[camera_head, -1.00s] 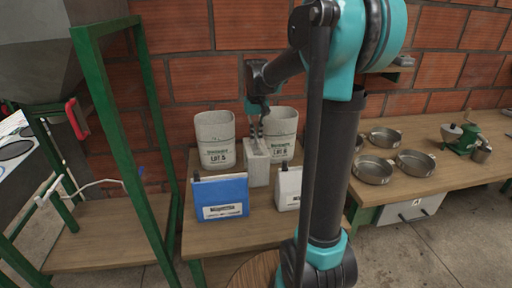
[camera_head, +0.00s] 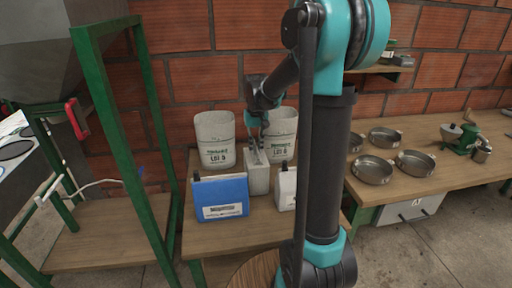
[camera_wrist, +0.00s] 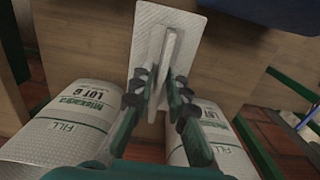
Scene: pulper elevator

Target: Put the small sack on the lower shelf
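The small sack (camera_head: 257,179) is pale grey-white and stands upright on the wooden table, between and in front of two larger sacks. In the wrist view its top (camera_wrist: 185,22) shows from above, with a narrow raised fin along the middle. My gripper (camera_head: 256,146) points down over it. In the wrist view the fingers (camera_wrist: 161,82) are apart, one on each side of the fin, and whether they touch it is unclear. A low wooden shelf (camera_head: 105,235) lies inside the green frame at the left.
A blue bag (camera_head: 221,197) and a white bag (camera_head: 285,190) stand in front. A green post (camera_head: 115,120) rises before the low shelf. Metal pans (camera_head: 372,170) sit on the right-hand table.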

